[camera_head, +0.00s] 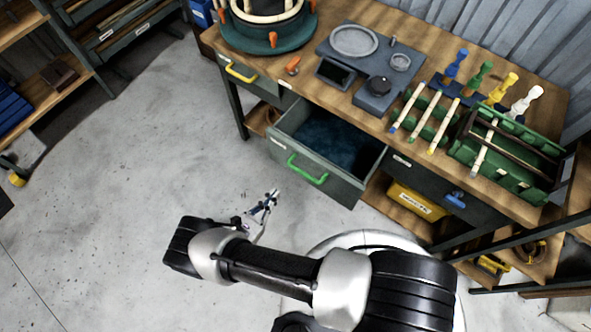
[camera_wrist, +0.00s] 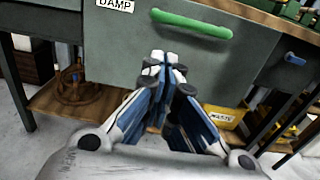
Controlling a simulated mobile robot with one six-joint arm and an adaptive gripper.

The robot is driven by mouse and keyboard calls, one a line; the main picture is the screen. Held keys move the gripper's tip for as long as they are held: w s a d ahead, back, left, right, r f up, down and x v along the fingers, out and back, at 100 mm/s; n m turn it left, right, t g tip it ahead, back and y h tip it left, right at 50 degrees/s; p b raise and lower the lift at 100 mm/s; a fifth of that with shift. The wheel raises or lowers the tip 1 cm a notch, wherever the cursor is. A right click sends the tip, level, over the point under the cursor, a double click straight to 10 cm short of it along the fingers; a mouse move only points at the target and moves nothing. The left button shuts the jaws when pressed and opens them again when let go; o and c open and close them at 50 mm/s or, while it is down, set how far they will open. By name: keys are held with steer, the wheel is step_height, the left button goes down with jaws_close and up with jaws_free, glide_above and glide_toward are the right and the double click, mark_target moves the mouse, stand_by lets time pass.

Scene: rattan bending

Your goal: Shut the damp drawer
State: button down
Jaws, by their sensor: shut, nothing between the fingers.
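The damp drawer (camera_head: 318,177) stands pulled out from the workbench in the head view, with a green handle (camera_head: 307,170) on its front and dark blue cloth-like lining (camera_head: 335,142) inside. In the wrist view its grey-green front (camera_wrist: 120,45) fills the upper middle, with a "DAMP" label (camera_wrist: 115,4) and the green handle (camera_wrist: 192,23). My gripper (camera_head: 271,196) is in front of the drawer, a little left of and below the handle in the head view. In the wrist view my gripper (camera_wrist: 166,75) is shut and empty, its tips just below the handle. I cannot tell whether they touch the front.
The wooden workbench (camera_head: 300,92) carries a round bending form, a grey scale-like station (camera_head: 376,102) and green racks with sticks. A drawer with a yellow handle (camera_head: 241,73) is left; one with a blue handle (camera_head: 454,200) is right. A yellow waste bin (camera_head: 415,203) sits below. Floor at left is clear.

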mark_target(301, 164)
steer(key=b+x, duration=0.1)
steer(key=x, duration=1.1)
steer(key=shift+d, duration=0.1)
